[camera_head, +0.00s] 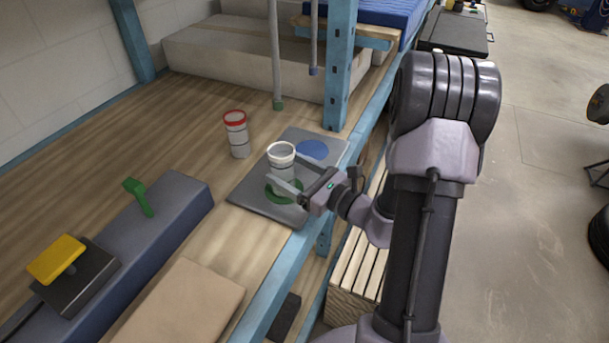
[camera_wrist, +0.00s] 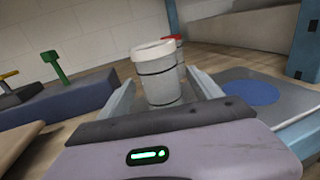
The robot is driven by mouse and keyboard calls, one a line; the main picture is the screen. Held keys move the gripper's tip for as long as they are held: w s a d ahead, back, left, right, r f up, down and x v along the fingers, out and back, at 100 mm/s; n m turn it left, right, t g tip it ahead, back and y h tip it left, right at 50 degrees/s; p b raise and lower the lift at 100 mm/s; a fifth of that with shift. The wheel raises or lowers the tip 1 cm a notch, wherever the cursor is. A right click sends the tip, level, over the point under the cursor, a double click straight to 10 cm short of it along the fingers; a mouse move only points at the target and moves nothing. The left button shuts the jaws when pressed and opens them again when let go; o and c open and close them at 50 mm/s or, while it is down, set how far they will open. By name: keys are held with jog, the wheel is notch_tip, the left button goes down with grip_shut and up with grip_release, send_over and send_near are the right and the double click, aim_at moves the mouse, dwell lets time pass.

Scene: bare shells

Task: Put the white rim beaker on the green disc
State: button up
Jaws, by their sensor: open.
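The white rim beaker (camera_head: 281,158) stands upright over the green disc (camera_head: 284,191) on a grey mat, as seen in the head view. The beaker also shows in the wrist view (camera_wrist: 157,75), between the two fingers. My gripper (camera_head: 286,190) is open, with one finger on each side of the beaker; I cannot tell whether either finger touches it. The beaker and my fingers hide part of the green disc. In the wrist view my gripper (camera_wrist: 165,95) hides the disc.
A red rim beaker (camera_head: 237,137) stands to the left, off the grey mat (camera_head: 249,194). A blue disc (camera_head: 312,149) lies behind the green one. A blue shelf post (camera_head: 341,65) rises behind the mat. A dark block with a green handle (camera_head: 139,196) lies at the left.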

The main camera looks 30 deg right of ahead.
jog(key=v, duration=0.6)
jog(key=shift+s+d+r+p, duration=0.1)
jog(key=shift+s+p, duration=0.25)
jog(key=s+a+r+n+g+y, duration=0.25)
jog(key=a+n+g, duration=0.2)
jog(key=a, duration=0.25)
jog(key=s+a+r+n+g+y, duration=0.1)
jog(key=s+a+n+g, duration=0.25)
jog(key=a+n, duration=0.3)
jog(key=s+a+r+n+g+y, duration=0.2)
jog(key=a+n+g, duration=0.2)
jog(key=a, duration=0.3)
jog(key=s+a+n+g+h, duration=0.2)
jog(key=s+n+g+h, duration=0.1)
jog(key=s+n+h, duration=0.45)
jog(key=d+r+n+t, duration=0.1)
jog(key=d+r+n+t+h, duration=0.1)
jog(key=r+n, duration=0.1)
jog(key=d+r+n+t+h, duration=0.1)
jog(key=n+t, duration=0.1)
jog(key=shift+s+d+r, duration=0.25)
jog(key=shift+s+d, duration=0.05)
jog(key=shift+d, duration=0.1)
